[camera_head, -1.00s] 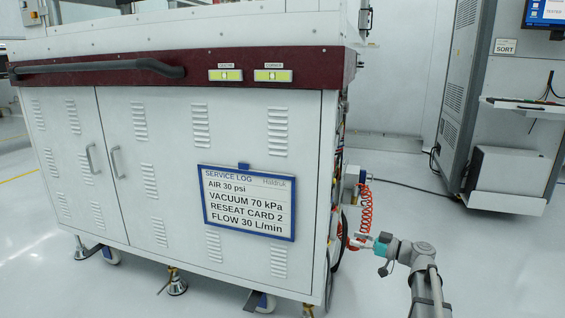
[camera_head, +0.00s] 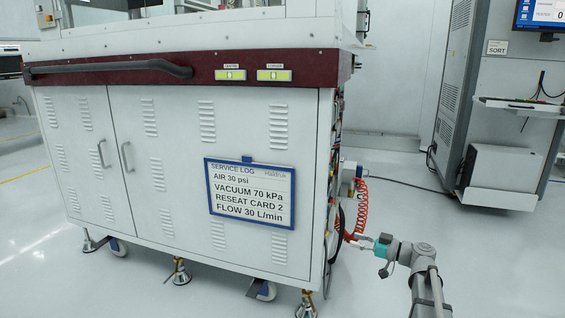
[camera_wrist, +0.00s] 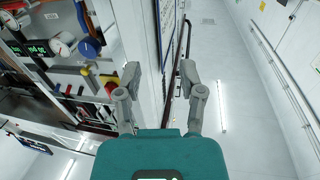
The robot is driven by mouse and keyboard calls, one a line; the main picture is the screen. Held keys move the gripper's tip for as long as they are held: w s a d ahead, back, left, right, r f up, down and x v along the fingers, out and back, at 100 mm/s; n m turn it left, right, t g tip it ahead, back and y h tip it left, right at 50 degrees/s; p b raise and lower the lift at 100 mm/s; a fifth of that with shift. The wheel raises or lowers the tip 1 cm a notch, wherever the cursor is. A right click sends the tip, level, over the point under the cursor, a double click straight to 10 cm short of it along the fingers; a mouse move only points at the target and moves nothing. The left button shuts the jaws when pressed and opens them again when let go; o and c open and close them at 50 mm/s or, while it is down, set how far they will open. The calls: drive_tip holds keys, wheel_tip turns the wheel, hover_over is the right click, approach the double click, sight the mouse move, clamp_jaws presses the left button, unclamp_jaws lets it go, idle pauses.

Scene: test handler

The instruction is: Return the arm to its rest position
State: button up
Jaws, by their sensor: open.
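My gripper (camera_head: 364,242) is at the lower right of the head view, beside the right side of the white test handler cabinet (camera_head: 160,150). In the wrist view my gripper (camera_wrist: 158,92) shows two grey fingers spread apart with nothing between them. The cabinet's side panel (camera_wrist: 75,60), with gauges, valves and fittings, lies to the left of the fingers in the wrist view. In the head view my gripper is close to a red coiled hose (camera_head: 361,205); I cannot tell whether they touch.
A service log board (camera_head: 250,193) hangs on the cabinet front. A grey rack (camera_head: 455,100) and a station with a shelf (camera_head: 520,106) and a screen (camera_head: 545,12) stand at the right. A dark cable (camera_head: 395,183) runs along the floor. The floor (camera_head: 480,260) at lower right is clear.

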drive_tip(key=s+a+f+m+g+h+p, duration=0.2)
drive_tip(key=s+a+m+g+h+p, duration=0.45)
drive_tip(key=s+a+p, duration=0.4)
drive_tip(key=s+d+r+m+g+h+p, duration=0.1)
drive_tip(key=s+d+r+m+h+p, duration=0.15)
drive_tip(key=s+h+p, duration=0.2)
drive_tip(key=s+d+r+m+g+h+p, duration=0.1)
drive_tip(key=s+d+r+m+h+p, duration=0.1)
drive_tip(key=s+m+h+p, duration=0.3)
wheel_tip(320, 180, up, 38)
drive_tip(key=s+n+p, duration=0.1)
drive_tip(key=n+p, duration=0.1)
drive_tip(key=p, duration=3.6)
drive_tip(key=shift+p, duration=0.35)
